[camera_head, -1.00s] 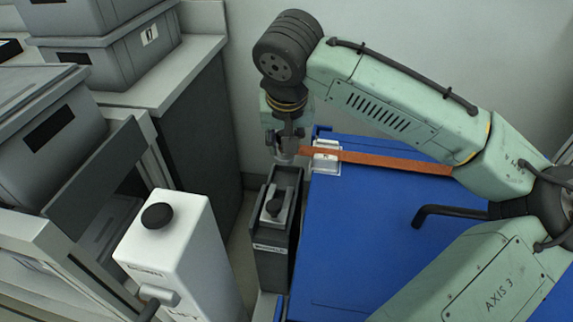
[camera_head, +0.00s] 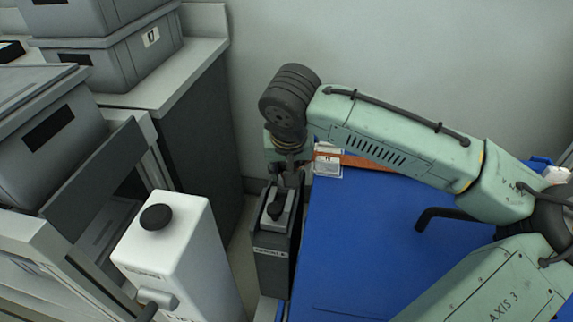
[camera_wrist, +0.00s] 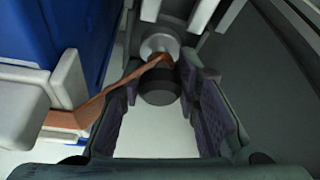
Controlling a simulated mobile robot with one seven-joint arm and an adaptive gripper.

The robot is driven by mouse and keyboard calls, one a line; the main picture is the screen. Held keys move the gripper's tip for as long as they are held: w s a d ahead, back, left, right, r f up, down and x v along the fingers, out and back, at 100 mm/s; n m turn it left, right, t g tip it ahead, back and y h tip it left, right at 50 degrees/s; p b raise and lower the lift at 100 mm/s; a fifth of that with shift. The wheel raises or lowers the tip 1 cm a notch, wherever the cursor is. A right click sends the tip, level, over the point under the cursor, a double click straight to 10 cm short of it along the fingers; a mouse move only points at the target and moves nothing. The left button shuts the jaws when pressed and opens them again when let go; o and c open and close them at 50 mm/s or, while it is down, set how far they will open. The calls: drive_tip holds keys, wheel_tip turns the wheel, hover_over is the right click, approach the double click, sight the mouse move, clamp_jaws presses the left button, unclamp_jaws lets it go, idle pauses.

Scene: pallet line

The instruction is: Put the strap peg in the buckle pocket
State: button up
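The strap peg, a dark cylinder (camera_wrist: 160,88) with a pale metal disc, sits between my fingertips in the wrist view. An orange strap (camera_wrist: 95,108) runs from it to the left; part of it also shows in the head view (camera_head: 365,163). My gripper (camera_wrist: 159,80) appears closed around the peg; any thin gap at the left finger is hard to judge. In the head view my gripper (camera_head: 289,182) is low at the far end of the dark buckle housing (camera_head: 271,262). The peg's lower end and the pocket opening are hidden there.
A blue block (camera_head: 355,245) with a pale strap guide (camera_head: 327,160) stands right of the buckle. A white post (camera_head: 175,255) with a black knob and grey bins (camera_head: 120,50) stand left.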

drive_tip(key=o, duration=0.4)
drive_tip(key=shift+r, duration=0.25)
drive_tip(key=p+v, duration=0.1)
drive_tip(key=v, duration=1.1)
